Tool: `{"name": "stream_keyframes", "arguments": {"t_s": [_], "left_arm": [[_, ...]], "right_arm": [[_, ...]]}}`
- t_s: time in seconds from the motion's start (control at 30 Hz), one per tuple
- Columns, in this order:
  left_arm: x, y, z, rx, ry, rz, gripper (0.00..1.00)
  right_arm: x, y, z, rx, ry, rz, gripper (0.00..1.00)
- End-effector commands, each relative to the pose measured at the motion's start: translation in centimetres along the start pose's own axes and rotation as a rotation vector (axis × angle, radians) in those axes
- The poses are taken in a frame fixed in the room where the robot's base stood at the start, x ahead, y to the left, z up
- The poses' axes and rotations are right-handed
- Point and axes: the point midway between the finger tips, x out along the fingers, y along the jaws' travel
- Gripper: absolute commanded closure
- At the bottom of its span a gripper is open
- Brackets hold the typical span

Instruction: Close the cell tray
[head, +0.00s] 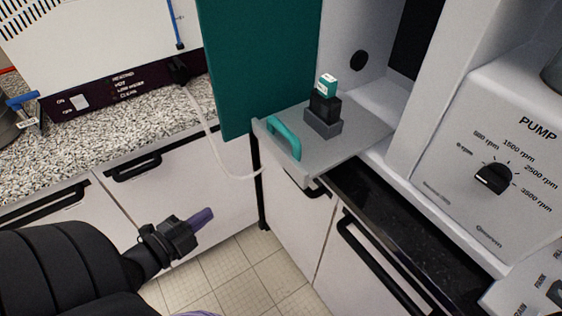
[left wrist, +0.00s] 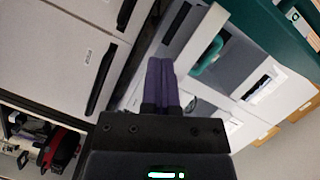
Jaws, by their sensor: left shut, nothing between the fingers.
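The cell tray (head: 350,143) is a grey drawer-like plate that sticks out of the white machine. A teal handle (head: 284,137) is on its front; the handle also shows in the left wrist view (left wrist: 207,55). A dark grey block (head: 322,124) on the tray holds an upright black cell (head: 324,106) with a teal and white top. My left gripper (head: 208,215) has purple fingers, shut and empty. It is in front of the tray, lower left of the handle and apart from it. The fingers also show in the left wrist view (left wrist: 160,65). My right gripper is not in view.
A teal panel (head: 245,65) stands upright left of the tray. White cabinets with black handles (head: 138,168) lie below the speckled counter (head: 110,120). A pale hose (head: 215,140) hangs beside the tray. A pump panel with a black knob (head: 494,179) is at the right.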

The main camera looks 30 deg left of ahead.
Motion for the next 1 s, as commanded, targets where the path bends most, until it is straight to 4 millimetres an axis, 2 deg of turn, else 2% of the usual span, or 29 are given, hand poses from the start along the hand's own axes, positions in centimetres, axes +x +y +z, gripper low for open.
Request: {"name": "stream_keyframes", "arguments": {"t_s": [0.03,0.1,0.2,0.37,0.8,1.0], "left_arm": [[-0.2,-2.9,-1.9,0.139,0.112,-0.04,1.0],[-0.6,-5.5,-4.2,0.29,0.235,-0.074,1.0],[-0.8,-7.0,-6.0,0.385,0.314,-0.092,1.0],[1.2,-7.2,-6.8,0.393,0.324,-0.098,1.0],[10.0,-7.5,-9.8,0.387,0.319,-0.098,1.0],[12.0,-7.5,-10.4,0.386,0.318,-0.096,1.0]], "right_arm": [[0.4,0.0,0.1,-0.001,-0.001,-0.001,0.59],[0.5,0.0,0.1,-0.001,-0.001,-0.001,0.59],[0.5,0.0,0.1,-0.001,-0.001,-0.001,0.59],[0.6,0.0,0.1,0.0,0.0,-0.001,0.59],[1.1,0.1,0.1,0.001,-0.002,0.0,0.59],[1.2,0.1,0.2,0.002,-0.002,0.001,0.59]]}}
